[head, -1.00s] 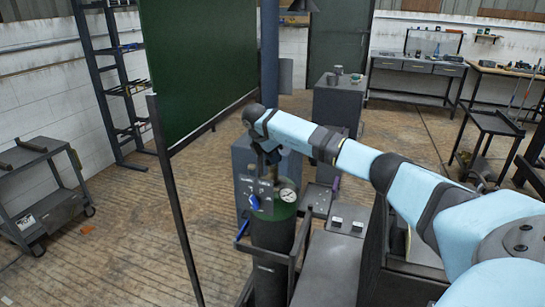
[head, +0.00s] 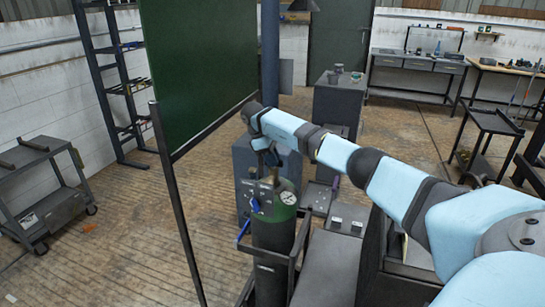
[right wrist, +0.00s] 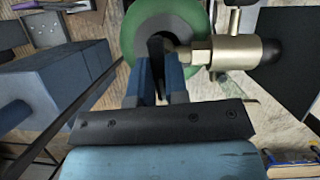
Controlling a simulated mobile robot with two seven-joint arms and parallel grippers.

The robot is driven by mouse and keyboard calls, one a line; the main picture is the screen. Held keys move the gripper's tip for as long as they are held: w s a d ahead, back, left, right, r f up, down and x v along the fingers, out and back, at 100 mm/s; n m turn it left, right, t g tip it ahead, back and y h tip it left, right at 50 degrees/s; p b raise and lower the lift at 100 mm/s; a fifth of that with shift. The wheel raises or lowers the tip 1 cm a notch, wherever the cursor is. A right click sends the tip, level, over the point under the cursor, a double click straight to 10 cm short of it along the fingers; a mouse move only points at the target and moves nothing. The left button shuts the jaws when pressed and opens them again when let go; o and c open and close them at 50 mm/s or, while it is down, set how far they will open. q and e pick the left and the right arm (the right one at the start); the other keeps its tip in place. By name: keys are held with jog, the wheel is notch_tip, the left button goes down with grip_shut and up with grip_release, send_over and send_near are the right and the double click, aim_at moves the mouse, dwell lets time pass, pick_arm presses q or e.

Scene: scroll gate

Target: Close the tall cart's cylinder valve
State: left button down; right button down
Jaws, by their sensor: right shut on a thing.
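The tall cart's cylinder (head: 271,242) stands upright, dark below with a green shoulder (head: 283,212) and a round white gauge (head: 287,197). My right gripper (head: 269,168) points down at the valve on its top. In the right wrist view, the blue fingers of my right gripper (right wrist: 158,78) are shut on the dark valve handle (right wrist: 156,47), over the green shoulder (right wrist: 136,30). A brass fitting (right wrist: 233,52) with a dark end sticks out to the right of the fingers. The fingers hide part of the valve. My left gripper is not in view.
A dark cart frame (head: 297,248) surrounds the cylinder. A green screen (head: 195,65) on a dark post stands close on the left. A grey cabinet (head: 337,105) stands behind. A low trolley (head: 45,190) is at far left, with open floor between.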

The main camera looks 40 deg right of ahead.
jog(key=shift+r+m+y, duration=0.1)
jog(key=shift+m+y, duration=0.2)
jog(key=shift+m, duration=0.2)
jog(key=c, duration=1.1)
grip_release()
jog(key=shift+w+r, duration=0.25)
jog(key=shift+r, duration=0.2)
jog(key=p+v, duration=0.1)
jog(key=v, duration=1)
